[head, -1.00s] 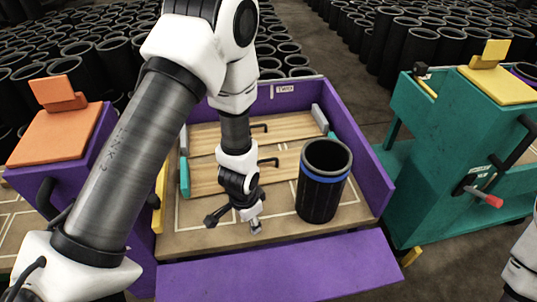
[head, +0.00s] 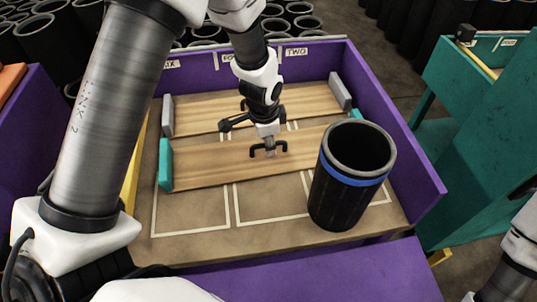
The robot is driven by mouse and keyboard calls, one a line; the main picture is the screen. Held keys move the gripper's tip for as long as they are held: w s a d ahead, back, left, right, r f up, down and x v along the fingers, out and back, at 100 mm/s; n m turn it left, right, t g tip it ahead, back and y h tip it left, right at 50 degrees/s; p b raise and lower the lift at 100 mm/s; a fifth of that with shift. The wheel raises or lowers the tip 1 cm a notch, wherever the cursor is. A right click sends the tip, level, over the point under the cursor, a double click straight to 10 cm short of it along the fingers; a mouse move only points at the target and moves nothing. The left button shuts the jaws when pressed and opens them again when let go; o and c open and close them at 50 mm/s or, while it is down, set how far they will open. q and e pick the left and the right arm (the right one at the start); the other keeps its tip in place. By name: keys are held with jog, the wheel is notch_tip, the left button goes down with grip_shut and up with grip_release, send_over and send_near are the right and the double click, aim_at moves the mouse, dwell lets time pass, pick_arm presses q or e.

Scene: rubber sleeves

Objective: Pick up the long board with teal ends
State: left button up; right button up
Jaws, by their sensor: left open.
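The long board with teal ends (head: 215,163) lies in the purple-walled bin, with a black handle (head: 257,151) near its middle. Its left teal end (head: 165,164) shows fully; its right teal end (head: 356,115) is partly hidden behind the black sleeve. My left gripper (head: 268,150) is open at the handle, its fingers over or beside the bar; I cannot tell whether they touch it. The board lies flat. Part of my right arm shows at the lower right edge, but its gripper is out of view.
A black rubber sleeve with a blue band (head: 336,205) stands at the bin's front right, close to the board. A board with grey ends (head: 195,112) lies behind. The purple bin wall (head: 405,140) bounds the right side. A teal cart (head: 480,150) stands further right.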

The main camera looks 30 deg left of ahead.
pick_arm(q)
jog(key=shift+w+f, duration=0.25)
jog(key=shift+f, duration=0.8)
jog(key=shift+s+r, duration=0.1)
jog(key=shift+r, duration=0.05)
jog(key=shift+c, duration=1)
grip_shut()
